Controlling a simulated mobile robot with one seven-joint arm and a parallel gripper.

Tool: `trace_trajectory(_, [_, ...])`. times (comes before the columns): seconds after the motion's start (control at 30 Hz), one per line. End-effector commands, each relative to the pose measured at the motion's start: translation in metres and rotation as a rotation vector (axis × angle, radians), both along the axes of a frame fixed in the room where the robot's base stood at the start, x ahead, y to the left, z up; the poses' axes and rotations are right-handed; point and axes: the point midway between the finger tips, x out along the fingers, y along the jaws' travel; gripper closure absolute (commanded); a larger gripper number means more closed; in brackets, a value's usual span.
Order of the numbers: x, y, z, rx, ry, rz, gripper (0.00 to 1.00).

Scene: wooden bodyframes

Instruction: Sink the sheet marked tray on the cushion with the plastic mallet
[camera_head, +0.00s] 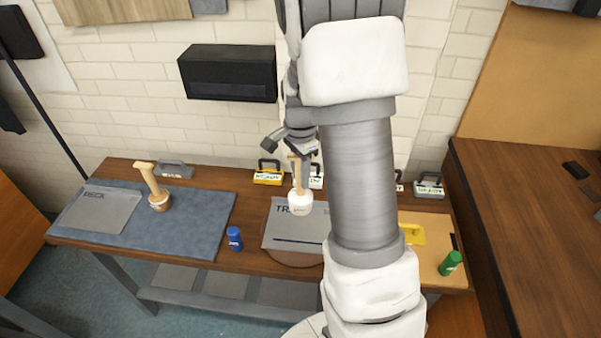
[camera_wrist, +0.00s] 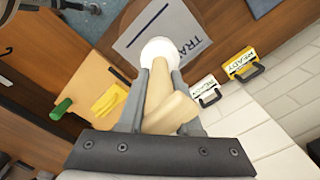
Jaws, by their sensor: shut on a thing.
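My gripper (camera_wrist: 160,105) is shut on the wooden handle of the plastic mallet (camera_wrist: 160,52), whose white head points down. In the head view the mallet (camera_head: 300,203) hangs over the left part of the grey sheet marked TRAY (camera_head: 285,235); I cannot tell whether its head touches the sheet. The sheet also shows in the wrist view (camera_wrist: 172,30). It lies flat on the round brown cushion (camera_head: 292,258), whose front edge shows below it. My arm hides the sheet's right part in the head view.
A second mallet (camera_head: 158,198) with a brown head stands on the blue mat (camera_head: 190,220) beside another grey sheet (camera_head: 100,210). A blue bottle (camera_head: 234,238) stands left of the cushion. Labelled blocks (camera_head: 268,177) line the bench's back edge.

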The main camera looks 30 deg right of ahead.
Motion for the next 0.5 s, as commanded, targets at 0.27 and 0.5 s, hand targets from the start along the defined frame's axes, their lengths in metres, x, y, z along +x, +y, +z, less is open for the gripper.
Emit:
trace_trajectory(0.27, [0.0,0.0,0.001,0.0,0.0,0.0,1.0])
trace_trajectory(0.5, [0.0,0.0,-0.016,0.001,0.001,0.0,1.0])
